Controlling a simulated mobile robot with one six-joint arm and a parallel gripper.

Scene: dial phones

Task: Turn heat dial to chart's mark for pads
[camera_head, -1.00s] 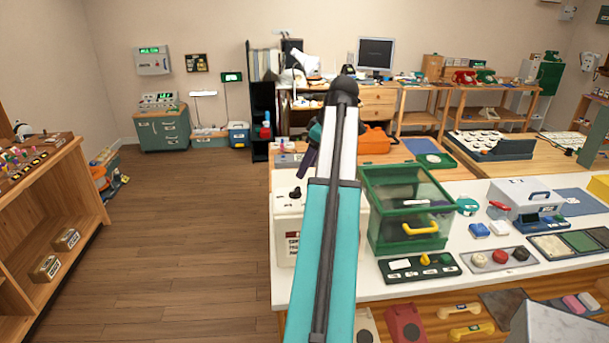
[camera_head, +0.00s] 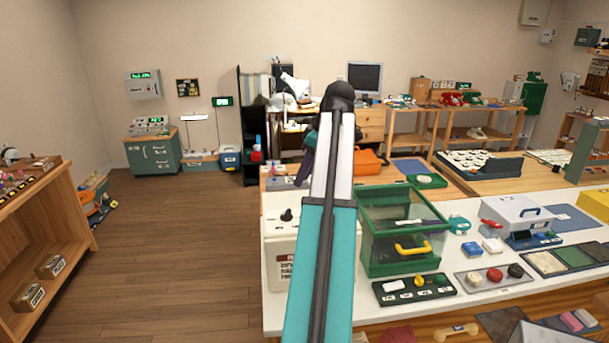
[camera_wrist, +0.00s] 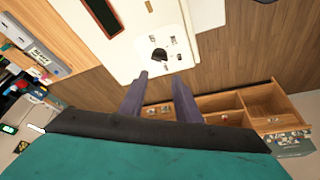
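A white box (camera_head: 274,245) stands at the left end of the white counter, with a black dial knob (camera_head: 287,215) on top. I take this knob for the heat dial; its marks are too small to read. In the wrist view the black dial (camera_wrist: 159,55) lies on the white top with small labels around it. My gripper (camera_wrist: 162,78) is open and empty, its two dark fingers apart and short of the dial. In the head view my arm hides most of the gripper. A small dark framed board (camera_head: 187,88) on the back wall may be the chart; its text is unreadable.
A green-framed glass case (camera_head: 400,262) stands close right of the white box. A wooden shelf (camera_head: 60,235) is at left. The floor between them is clear.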

